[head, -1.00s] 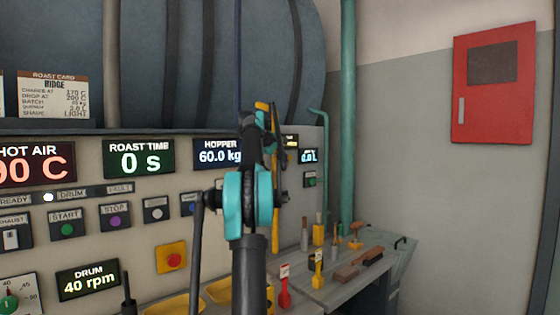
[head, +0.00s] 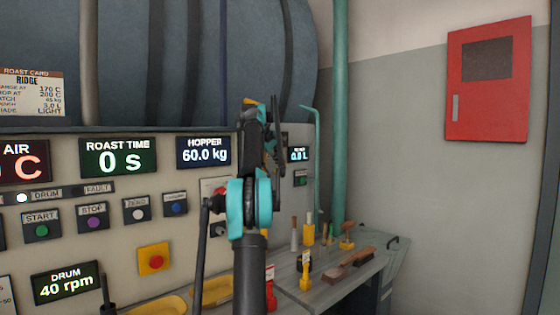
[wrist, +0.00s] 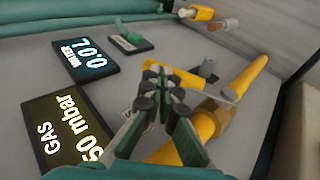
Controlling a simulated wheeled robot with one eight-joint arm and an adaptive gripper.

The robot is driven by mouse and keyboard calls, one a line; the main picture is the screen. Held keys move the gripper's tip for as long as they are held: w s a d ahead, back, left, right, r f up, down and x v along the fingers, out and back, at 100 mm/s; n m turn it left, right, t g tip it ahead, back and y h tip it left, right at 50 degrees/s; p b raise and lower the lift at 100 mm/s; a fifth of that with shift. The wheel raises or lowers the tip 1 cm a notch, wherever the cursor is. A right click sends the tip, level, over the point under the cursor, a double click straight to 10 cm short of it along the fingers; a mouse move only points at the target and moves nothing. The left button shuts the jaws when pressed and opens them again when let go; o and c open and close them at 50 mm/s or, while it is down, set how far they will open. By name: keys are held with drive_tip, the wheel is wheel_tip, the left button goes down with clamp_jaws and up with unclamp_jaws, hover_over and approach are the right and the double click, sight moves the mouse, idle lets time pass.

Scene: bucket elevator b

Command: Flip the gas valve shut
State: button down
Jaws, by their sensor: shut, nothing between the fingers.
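The gas valve (wrist: 219,112) sits on a yellow pipe (wrist: 248,76) that runs diagonally across the right of the wrist view. Its yellow lever (wrist: 197,84) reaches up and left from the valve body, lying across the pipe's line. My gripper (wrist: 160,92) is shut and empty, with its dark fingertips close beside the lever's left end. I cannot tell whether they touch it.
A small green switch (wrist: 131,41) is above. In the head view, brushes and tools lie on a bench (head: 325,287) below right, and a red cabinet (head: 488,80) hangs on the wall.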

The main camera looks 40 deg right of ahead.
drive_tip(key=shift+d+f, duration=0.7)
drive_tip(key=shift+f, duration=0.05)
drive_tip(key=shift+x, duration=1.15)
drive_tip(key=shift+s+a+f, duration=0.1)
drive_tip(key=shift+s+f, duration=0.1)
drive_tip(key=shift+f, duration=0.05)
drive_tip(key=v, duration=1.2)
